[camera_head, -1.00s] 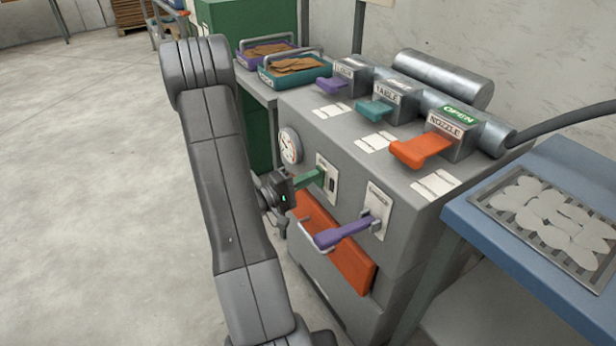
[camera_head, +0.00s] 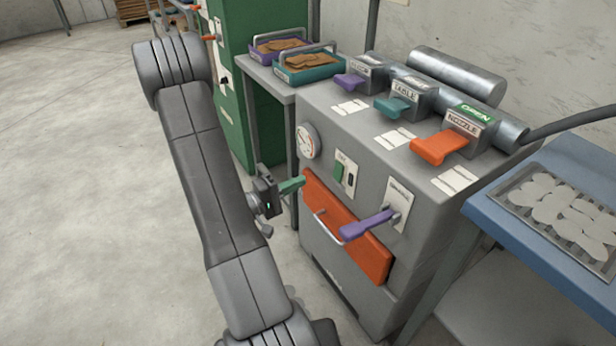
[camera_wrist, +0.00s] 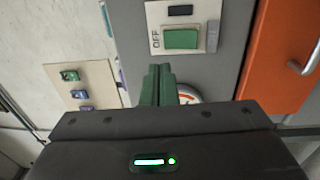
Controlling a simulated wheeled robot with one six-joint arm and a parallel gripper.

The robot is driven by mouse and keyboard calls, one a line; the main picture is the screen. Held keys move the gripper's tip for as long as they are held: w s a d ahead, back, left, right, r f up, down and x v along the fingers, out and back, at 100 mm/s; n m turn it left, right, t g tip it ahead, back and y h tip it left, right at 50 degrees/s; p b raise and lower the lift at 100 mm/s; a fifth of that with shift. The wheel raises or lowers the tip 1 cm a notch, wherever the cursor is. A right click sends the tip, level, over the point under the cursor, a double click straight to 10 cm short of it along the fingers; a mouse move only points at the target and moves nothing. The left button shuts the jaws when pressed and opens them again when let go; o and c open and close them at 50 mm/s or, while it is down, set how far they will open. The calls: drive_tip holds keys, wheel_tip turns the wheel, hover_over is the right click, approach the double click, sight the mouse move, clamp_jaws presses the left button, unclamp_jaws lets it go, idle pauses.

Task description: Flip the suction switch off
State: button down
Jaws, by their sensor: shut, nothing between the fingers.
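A pale switch plate (camera_head: 346,172) is on the front of the grey machine, right of the round gauge. It has a green part and a dark slot in the head view. In the wrist view, the plate (camera_wrist: 156,12) shows the word OFF, a green rocker (camera_wrist: 181,39), a dark window above it and a grey tab beside it. My gripper (camera_head: 303,181) is left of the plate and apart from it, with its green fingers pointing toward the machine. The closed, empty fingers (camera_wrist: 160,70) also show in the wrist view, just below the plate.
A purple lever (camera_head: 368,224) and an orange drawer front with a handle (camera_head: 330,226) are right of and below the switch. The gauge (camera_head: 307,141) is above my fingers. A blue table (camera_head: 540,235) stands at the right. Open floor lies left.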

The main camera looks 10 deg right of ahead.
drive_tip(key=v, duration=0.3)
drive_tip(key=shift+s+a+r, duration=0.1)
drive_tip(key=shift+a+r, duration=0.15)
drive_tip(key=shift+r, duration=0.05)
drive_tip(key=shift+d, duration=0.15)
